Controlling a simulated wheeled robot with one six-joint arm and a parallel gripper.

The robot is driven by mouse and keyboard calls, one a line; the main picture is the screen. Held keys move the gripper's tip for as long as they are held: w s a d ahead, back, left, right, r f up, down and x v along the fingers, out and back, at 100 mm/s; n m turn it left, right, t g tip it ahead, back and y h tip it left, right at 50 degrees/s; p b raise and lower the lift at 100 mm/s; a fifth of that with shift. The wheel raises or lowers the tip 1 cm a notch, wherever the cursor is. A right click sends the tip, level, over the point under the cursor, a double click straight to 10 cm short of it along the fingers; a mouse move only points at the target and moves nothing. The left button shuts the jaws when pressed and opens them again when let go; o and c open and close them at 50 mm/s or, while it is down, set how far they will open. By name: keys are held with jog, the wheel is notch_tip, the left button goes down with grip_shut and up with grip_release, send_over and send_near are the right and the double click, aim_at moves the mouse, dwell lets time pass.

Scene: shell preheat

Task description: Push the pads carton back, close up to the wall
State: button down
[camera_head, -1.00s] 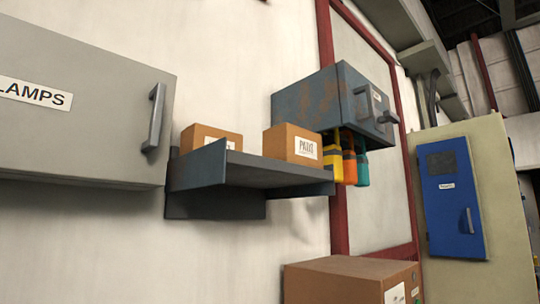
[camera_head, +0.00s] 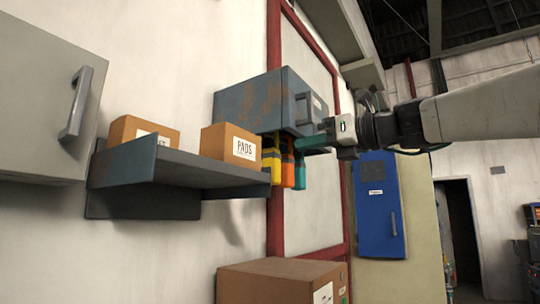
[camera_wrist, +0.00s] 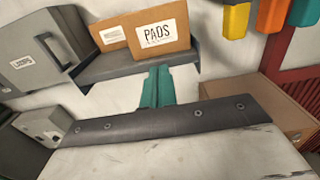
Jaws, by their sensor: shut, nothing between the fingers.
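The pads carton (camera_head: 231,145) is a brown box with a white "PADS" label, upright at the right end of a grey wall shelf (camera_head: 185,170). It also shows in the wrist view (camera_wrist: 158,46). The pale wall (camera_head: 175,60) is behind the shelf; the gap behind the carton is hidden. My gripper (camera_head: 310,142) has teal fingers, shut and empty. In the head view it is right of the carton, in front of the grey cabinet. In the wrist view the fingers (camera_wrist: 160,72) point toward the shelf front, below the carton's label. I see no contact with the carton.
A second labelled carton (camera_head: 145,133) stands left on the shelf. A rusty grey cabinet (camera_head: 262,102) with yellow, orange and teal items below it is right of the shelf. A grey lamps cabinet (camera_head: 40,110) is at left. A large carton (camera_head: 275,285) is below.

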aim_at(246, 154)
jog(key=x, duration=1.3)
jog(key=shift+w+a, duration=0.2)
jog(key=shift+a, duration=0.1)
